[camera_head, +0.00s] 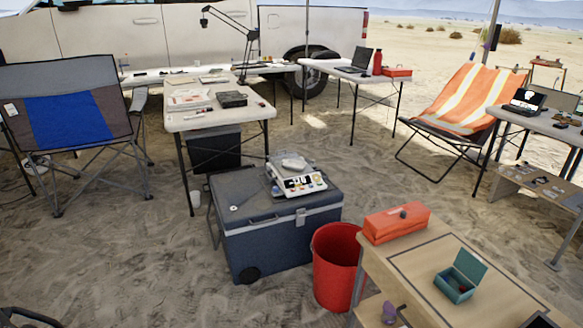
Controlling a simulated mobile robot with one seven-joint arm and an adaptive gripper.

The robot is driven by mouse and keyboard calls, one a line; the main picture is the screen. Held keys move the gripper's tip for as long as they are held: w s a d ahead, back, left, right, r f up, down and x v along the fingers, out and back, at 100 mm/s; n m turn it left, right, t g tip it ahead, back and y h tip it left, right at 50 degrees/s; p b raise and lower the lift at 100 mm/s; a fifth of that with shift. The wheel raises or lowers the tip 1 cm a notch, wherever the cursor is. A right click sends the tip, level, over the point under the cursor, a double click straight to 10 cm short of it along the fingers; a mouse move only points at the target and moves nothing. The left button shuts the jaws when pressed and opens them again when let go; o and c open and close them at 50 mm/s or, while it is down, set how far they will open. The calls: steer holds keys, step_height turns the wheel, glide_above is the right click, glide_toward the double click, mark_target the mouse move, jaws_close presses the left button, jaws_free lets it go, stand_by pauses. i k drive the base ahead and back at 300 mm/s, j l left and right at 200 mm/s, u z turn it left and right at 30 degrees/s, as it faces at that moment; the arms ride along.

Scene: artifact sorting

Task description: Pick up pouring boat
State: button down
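A small pale, shallow dish (293,164), which looks like the pouring boat, sits on top of a white digital scale (300,185). The scale stands on the lid of a dark blue-grey cooler (245,205) in the middle of the view. It is too small to tell whether the dish holds anything. My gripper is not in view.
A red bucket (337,270) stands right of the cooler. Beside it, a wooden table (425,262) holds an orange case (397,222) and an open teal box (455,285). Folding tables and chairs stand behind. Open sand (150,265) lies left of the cooler.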

mark_target(292, 164)
steer(key=i+j, duration=0.25)
steer(key=i, duration=0.25)
steer(key=i+j, duration=0.25)
steer(key=i, duration=0.25)
steer(key=i+j, duration=0.25)
steer(key=i, duration=0.25)
steer(key=i+j, duration=0.3)
steer(key=i, duration=0.2)
steer(key=i+j+u, duration=0.1)
steer(key=i+j, duration=0.15)
steer(key=i, duration=0.25)
steer(key=i+l, duration=0.3)
steer(key=i, duration=0.1)
